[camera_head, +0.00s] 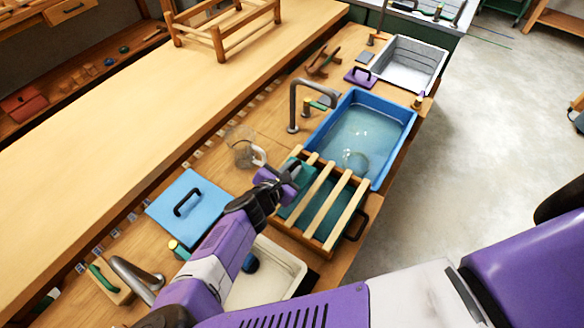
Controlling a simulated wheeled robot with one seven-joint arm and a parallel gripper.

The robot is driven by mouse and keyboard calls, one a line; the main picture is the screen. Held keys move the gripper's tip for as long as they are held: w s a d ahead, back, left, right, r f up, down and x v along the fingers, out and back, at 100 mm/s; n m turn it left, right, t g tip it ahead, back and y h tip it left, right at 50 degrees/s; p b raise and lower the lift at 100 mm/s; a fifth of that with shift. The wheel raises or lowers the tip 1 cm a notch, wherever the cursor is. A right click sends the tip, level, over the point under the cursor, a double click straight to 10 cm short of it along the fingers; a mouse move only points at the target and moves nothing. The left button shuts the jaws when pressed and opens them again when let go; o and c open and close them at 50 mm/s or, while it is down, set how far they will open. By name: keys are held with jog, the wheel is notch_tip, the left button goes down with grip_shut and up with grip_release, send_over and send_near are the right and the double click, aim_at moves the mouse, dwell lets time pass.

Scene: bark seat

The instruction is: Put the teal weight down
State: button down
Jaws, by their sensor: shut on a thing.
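The teal weight (297,204) is a flat teal piece, partly hidden by my gripper and wrist. It is at the left part of a slatted wooden rack (325,213) with pale bars. My gripper (288,172) is shut on the weight, at its upper side. The fingertips are small here and partly covered by the purple gripper body. I cannot tell whether the weight touches the bars or hangs just above them.
A blue water basin (377,108) adjoins the rack's far end. A clear jug (241,151) and a tap (294,105) stand close by. A blue slab with a black handle (187,203) lies left. A cream tray (284,272) is in front, partly behind my arm.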

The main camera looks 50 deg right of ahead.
jog(key=shift+f, duration=0.1)
jog(key=c, duration=1.4)
grip_release()
jog(key=shift+c, duration=0.2)
jog(key=shift+a, duration=0.3)
jog(key=b+v, duration=0.3)
jog(key=v, duration=0.8)
jog(key=shift+a+r, duration=0.25)
jog(key=shift+r, duration=0.05)
